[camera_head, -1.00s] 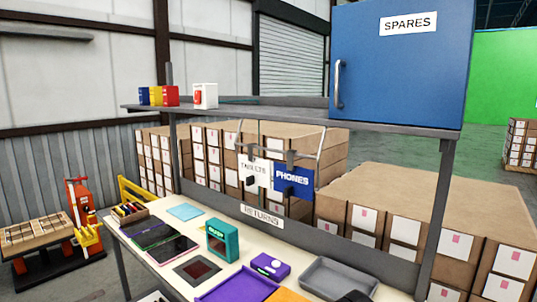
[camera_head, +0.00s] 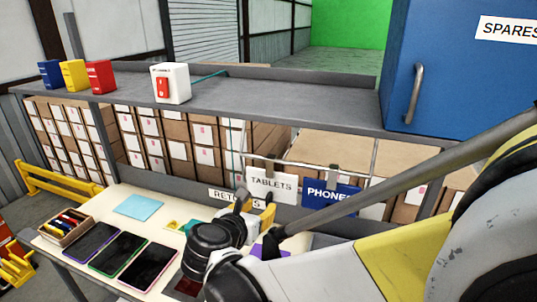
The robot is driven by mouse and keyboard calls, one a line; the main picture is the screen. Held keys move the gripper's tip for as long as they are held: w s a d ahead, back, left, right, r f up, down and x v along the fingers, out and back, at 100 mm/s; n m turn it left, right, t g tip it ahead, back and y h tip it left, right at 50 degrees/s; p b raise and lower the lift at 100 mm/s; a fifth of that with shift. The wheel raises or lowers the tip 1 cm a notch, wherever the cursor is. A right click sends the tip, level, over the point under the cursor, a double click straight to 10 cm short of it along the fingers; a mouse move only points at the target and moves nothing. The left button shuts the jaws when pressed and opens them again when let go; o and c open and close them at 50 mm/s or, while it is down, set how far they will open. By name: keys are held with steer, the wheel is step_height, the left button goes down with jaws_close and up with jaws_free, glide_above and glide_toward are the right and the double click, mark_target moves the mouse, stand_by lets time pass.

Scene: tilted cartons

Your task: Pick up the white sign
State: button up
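The white sign (camera_head: 271,184) reads "TABLETS" and hangs from a thin metal rail under the shelf, at the middle of the view. A blue sign reading "PHONES" (camera_head: 331,196) hangs just right of it. My gripper (camera_head: 256,207) is in front of and below the white sign, pointing toward it from the near side. Its two fingers are spread apart with a gap between them, and nothing shows between them. The white sign's face is mostly clear. Whether the fingertips touch its lower edge cannot be told.
A grey shelf (camera_head: 300,95) runs above the signs, with a white box (camera_head: 171,84) and coloured boxes. A blue cabinet (camera_head: 455,70) stands at right. The table (camera_head: 105,203) below holds tablets (camera_head: 147,266) and a crayon tray (camera_head: 66,228). A "RETURNS" label (camera_head: 226,196) is partly hidden behind my gripper.

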mark_target(267, 200)
steer(key=x, duration=0.8)
steer(key=shift+r, duration=0.1)
steer(key=shift+s+r, duration=0.1)
steer(key=shift+s, duration=0.05)
jaws_close()
